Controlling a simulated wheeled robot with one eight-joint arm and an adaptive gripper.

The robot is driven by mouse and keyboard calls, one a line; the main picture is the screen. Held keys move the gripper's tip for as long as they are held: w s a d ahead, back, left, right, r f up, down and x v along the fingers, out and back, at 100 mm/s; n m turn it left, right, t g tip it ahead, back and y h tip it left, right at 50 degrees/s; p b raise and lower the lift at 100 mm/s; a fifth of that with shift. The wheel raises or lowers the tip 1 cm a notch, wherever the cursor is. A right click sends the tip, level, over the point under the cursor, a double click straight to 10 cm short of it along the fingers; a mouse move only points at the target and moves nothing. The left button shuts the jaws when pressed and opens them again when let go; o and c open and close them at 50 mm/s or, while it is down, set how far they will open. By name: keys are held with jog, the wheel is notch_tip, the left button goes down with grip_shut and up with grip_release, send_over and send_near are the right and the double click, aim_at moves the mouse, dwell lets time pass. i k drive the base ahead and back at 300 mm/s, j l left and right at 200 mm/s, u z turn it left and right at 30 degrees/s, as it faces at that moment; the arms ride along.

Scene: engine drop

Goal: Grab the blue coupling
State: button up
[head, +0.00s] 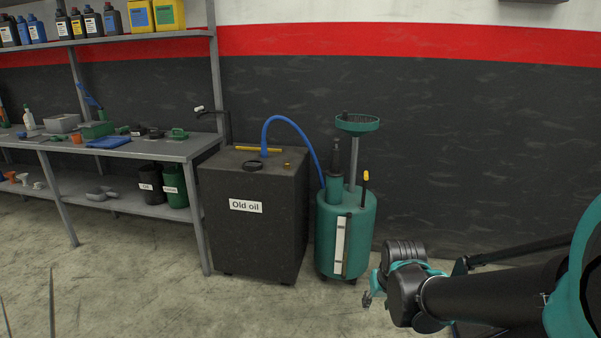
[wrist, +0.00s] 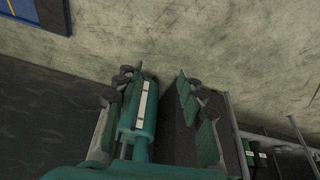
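A blue hose (head: 291,119) arches from the top of the dark Old oil tank (head: 280,207) to the green oil drainer (head: 345,225) beside it. Its blue end (head: 265,151), which looks like the coupling, stands on the tank top by a yellow bar. I cannot make out the coupling in the wrist view. My gripper (head: 373,287) is low, right of the drainer in the head view, well apart from the hose end. In the wrist view my gripper (wrist: 155,80) has its fingers spread, with nothing held. The drainer (wrist: 140,112) shows between them, farther off.
A metal workbench (head: 170,148) with tools and bottles stands left of the tank, with black and green bins (head: 174,186) on its lower shelf. The wall is close behind the tank and drainer. The concrete floor in front is clear.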

aim_at(264, 152)
jog(key=i+u, duration=0.2)
jog(key=i, duration=0.15)
jog(key=i+l+u, duration=0.25)
jog(key=i, duration=0.15)
jog(key=i+l+u, duration=0.2)
jog(key=i, duration=0.15)
